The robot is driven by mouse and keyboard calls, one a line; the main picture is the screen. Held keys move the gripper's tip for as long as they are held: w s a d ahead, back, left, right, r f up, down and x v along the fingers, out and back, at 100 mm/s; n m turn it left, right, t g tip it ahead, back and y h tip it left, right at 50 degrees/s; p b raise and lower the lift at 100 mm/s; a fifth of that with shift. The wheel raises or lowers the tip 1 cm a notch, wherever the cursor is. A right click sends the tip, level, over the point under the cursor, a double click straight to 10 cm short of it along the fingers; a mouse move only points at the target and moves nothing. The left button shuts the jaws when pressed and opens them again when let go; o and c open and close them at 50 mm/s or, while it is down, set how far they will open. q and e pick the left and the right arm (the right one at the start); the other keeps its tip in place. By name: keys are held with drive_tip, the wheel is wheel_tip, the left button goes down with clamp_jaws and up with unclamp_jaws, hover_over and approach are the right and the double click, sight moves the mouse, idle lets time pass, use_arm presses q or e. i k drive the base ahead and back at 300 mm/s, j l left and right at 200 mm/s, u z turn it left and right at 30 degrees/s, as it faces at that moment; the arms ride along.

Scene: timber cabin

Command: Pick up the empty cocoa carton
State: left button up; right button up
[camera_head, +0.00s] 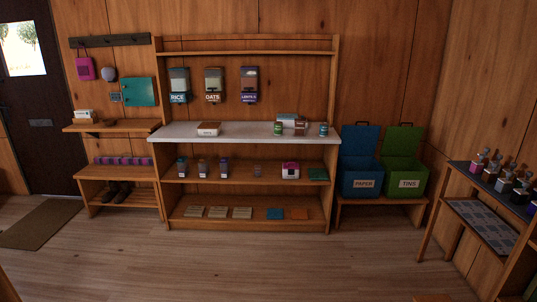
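I cannot tell for certain which thing is the cocoa carton, as the small labels are unreadable. A low white-and-brown box (208,129) lies on the pale counter (180,132) of the shelf unit, left of its middle. A smaller brown box (300,128) stands on the right of the counter, by a stack of pale and blue packs (288,120). A green tin (278,128) and a blue-and-green tin (323,129) stand on either side of that group. Neither of my grippers is in view.
Dispensers marked RICE (179,85), OATS (214,85) and a purple one (249,85) hang above the counter. Open-lidded PAPER (361,182) and TINS (407,181) bins stand right of the unit. A side table (463,181) with bottles is far right. The wooden floor (240,262) is clear.

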sight(300, 123)
drive_tip(key=i, duration=2.7)
drive_tip(key=i+l+u, duration=0.2)
drive_tip(key=i+l, duration=0.15)
drive_tip(key=i+l+u, duration=0.15)
drive_tip(key=i+l, duration=0.2)
drive_tip(key=i+l+u, duration=0.2)
drive_tip(key=i+l, duration=0.15)
drive_tip(key=i+l+u, duration=0.15)
drive_tip(key=i+l, duration=0.15)
drive_tip(key=l, duration=0.25)
drive_tip(key=i+l+u, duration=0.2)
drive_tip(key=l, duration=0.3)
drive_tip(key=i+l, duration=0.1)
drive_tip(key=l, duration=0.2)
drive_tip(key=l+u, duration=0.15)
drive_tip(key=l, duration=0.15)
drive_tip(key=i, duration=0.05)
